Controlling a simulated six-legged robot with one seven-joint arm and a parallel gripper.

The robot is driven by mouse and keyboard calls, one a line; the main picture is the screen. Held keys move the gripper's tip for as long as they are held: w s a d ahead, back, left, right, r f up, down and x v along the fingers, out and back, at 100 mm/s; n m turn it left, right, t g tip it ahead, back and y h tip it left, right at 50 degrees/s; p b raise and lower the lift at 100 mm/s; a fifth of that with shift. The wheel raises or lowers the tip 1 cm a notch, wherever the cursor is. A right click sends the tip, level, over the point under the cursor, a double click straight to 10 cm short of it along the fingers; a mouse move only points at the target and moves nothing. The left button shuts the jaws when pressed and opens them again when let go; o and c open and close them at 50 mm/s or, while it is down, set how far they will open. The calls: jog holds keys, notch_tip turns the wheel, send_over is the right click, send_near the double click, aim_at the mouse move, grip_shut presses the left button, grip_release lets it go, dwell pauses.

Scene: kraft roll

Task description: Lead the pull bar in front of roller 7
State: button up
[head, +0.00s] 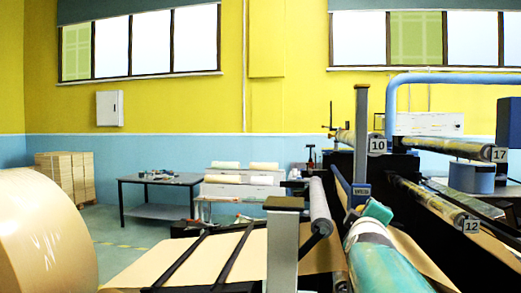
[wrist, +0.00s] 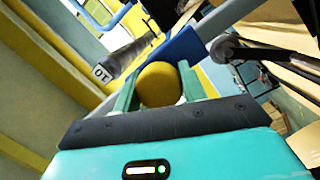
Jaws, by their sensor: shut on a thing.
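My gripper (wrist: 161,84) has its two green fingers shut on a round yellow knob (wrist: 160,85) in the wrist view. Right behind the knob is a blue block (wrist: 186,46), with a grey bar (wrist: 222,22) running away from it. No label 7 is readable, so I cannot tell which roller is roller 7.
Rollers marked 10 (head: 377,146), 17 (head: 499,155) and 12 (head: 471,225) are at the right. A bare grey roller (head: 319,205) and a grey post (head: 284,245) stand left of my arm. Brown paper (head: 190,262) stretches from the large kraft roll (head: 45,230).

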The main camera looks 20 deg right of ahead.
jog(key=r, duration=1.5)
jog(key=shift+a+r, duration=0.1)
jog(key=shift+a, duration=0.15)
jog(key=shift+r, duration=0.2)
